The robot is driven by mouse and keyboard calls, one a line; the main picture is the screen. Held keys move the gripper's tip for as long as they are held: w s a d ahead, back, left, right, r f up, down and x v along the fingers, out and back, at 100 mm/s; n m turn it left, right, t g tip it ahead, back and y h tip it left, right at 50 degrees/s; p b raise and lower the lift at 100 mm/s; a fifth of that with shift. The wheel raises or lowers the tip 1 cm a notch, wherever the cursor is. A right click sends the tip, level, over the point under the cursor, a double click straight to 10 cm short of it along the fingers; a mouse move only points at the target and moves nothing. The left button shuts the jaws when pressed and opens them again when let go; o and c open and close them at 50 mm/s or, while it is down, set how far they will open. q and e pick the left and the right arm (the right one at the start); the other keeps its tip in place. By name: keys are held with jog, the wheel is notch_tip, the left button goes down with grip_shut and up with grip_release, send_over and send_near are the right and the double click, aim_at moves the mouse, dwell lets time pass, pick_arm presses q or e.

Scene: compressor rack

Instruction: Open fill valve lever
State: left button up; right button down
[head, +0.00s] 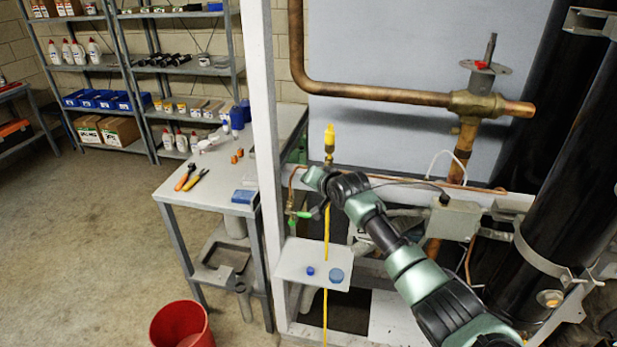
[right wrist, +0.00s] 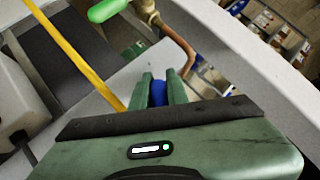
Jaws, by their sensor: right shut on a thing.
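The fill valve lever, a bright green handle (head: 303,214) on a small brass valve (head: 291,206), sits on a thin copper pipe left of my right arm. In the right wrist view the green handle (right wrist: 108,9) is at the top left, beside the brass valve body (right wrist: 148,10). My right gripper (right wrist: 162,77) points towards that area, with its fingertips apart from the handle. It is shut on a small blue thing (right wrist: 158,94), mostly hidden between the fingers. In the head view my wrist hides most of the gripper. My left gripper is not in view.
A small white shelf (head: 290,262) below the valve bears a small blue cap (head: 310,270) and a blue disc (head: 336,276). A yellow hose (head: 326,235) hangs close by. A white rack post (head: 264,120) and a black cylinder (head: 566,180) flank the workspace.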

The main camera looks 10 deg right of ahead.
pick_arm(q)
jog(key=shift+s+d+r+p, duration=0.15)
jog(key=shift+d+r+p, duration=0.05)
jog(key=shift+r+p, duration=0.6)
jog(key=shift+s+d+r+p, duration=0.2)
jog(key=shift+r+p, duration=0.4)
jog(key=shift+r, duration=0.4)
pick_arm(e)
jog(key=shift+s+d+f+n+g+h, duration=0.3)
jog(key=shift+d+f+n+g+h, duration=0.25)
jog(key=shift+h, duration=0.3)
jog(key=shift+s+d+f+n+g+h, duration=0.3)
jog(key=shift+d+n+g+h, duration=0.25)
jog(key=shift+d+h, duration=0.25)
jog(key=c, duration=1.4)
grip_release()
pick_arm(q)
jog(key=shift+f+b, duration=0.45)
jog(key=shift+b, duration=0.05)
pick_arm(e)
jog(key=shift+v, duration=3.9)
